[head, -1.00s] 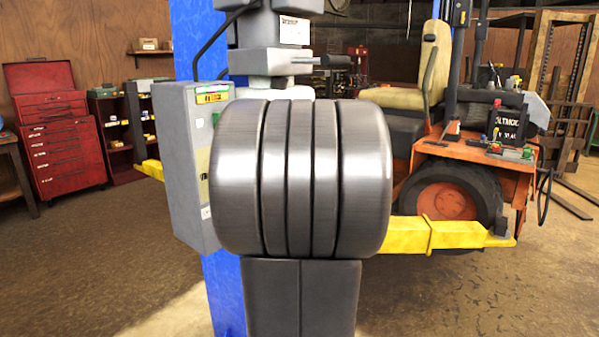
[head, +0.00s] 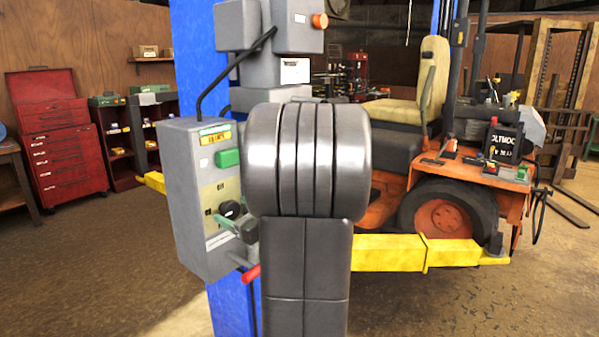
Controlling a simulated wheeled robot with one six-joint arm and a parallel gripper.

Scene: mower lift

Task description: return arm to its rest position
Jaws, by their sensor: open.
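My arm's rounded grey metal joint and the dark link below it fill the middle of the head view. My gripper is not seen; it may be hidden behind the arm. A grey control box (head: 190,200) with a green button (head: 228,158), a black knob (head: 231,209) and a greenish lever-like part (head: 240,228) is fixed to the blue lift post (head: 195,65). A red handle (head: 250,273) shows below the box, next to my arm link.
An orange mower (head: 380,210) with a tan seat stands at the right behind yellow lift arms (head: 385,252). A red tool chest (head: 60,140) and a red shelf (head: 115,150) stand at the left. The floor at lower left is clear.

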